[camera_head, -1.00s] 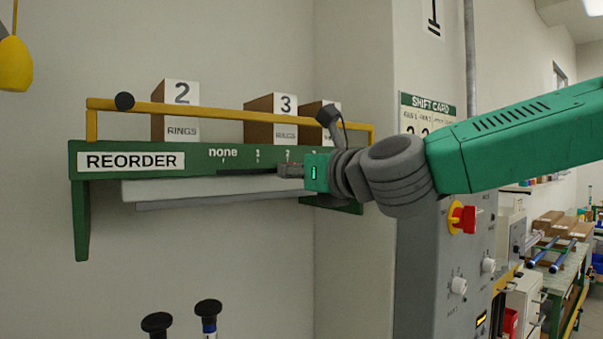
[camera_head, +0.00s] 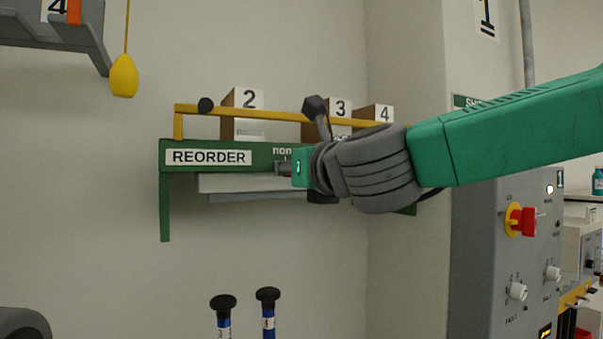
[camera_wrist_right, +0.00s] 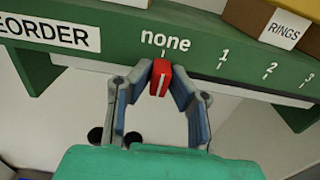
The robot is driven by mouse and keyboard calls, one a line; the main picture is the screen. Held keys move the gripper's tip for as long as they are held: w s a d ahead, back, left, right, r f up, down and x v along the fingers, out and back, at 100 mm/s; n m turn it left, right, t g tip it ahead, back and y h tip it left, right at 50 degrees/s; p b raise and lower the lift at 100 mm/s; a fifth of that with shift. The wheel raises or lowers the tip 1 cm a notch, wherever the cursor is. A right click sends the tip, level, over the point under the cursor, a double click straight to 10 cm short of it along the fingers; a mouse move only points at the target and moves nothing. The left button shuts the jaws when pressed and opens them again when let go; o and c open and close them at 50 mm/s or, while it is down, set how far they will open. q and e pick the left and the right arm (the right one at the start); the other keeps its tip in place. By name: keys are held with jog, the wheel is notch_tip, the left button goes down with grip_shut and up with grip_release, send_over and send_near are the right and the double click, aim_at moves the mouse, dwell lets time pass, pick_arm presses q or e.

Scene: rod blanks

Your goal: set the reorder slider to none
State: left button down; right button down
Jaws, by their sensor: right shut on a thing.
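The reorder slider is on the green shelf front (camera_head: 180,182), marked by a REORDER label (camera_head: 208,157). Its red knob (camera_wrist_right: 161,78) shows in the right wrist view directly under the word "none" (camera_wrist_right: 165,41), with its white line close to the tick there. The marks 1, 2 and 3 lie to the right along the slot. My right gripper (camera_head: 283,168) is at the shelf front by "none", its arm coming in from the right. In the right wrist view its fingers (camera_wrist_right: 162,84) are shut on the knob, one on each side. The knob is hidden in the head view.
Boxes numbered 2 (camera_head: 242,118), 3 and 4 stand on the shelf behind a yellow rail (camera_head: 262,112). A grey control panel (camera_head: 490,260) with a red switch (camera_head: 522,221) is at right. A yellow pendant (camera_head: 124,76) hangs at upper left. Two black-topped blue rods stand below.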

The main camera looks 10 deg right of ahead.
jog(key=shift+r, duration=0.25)
jog(key=c, duration=1.5)
grip_release()
jog(key=shift+a, duration=0.1)
jog(key=shift+c, duration=0.2)
jog(key=shift+a+f, duration=0.15)
jog(key=shift+a, duration=0.05)
jog(key=shift+a, duration=0.1)
jog(key=v, duration=1.2)
jog(key=shift+w, duration=0.1)
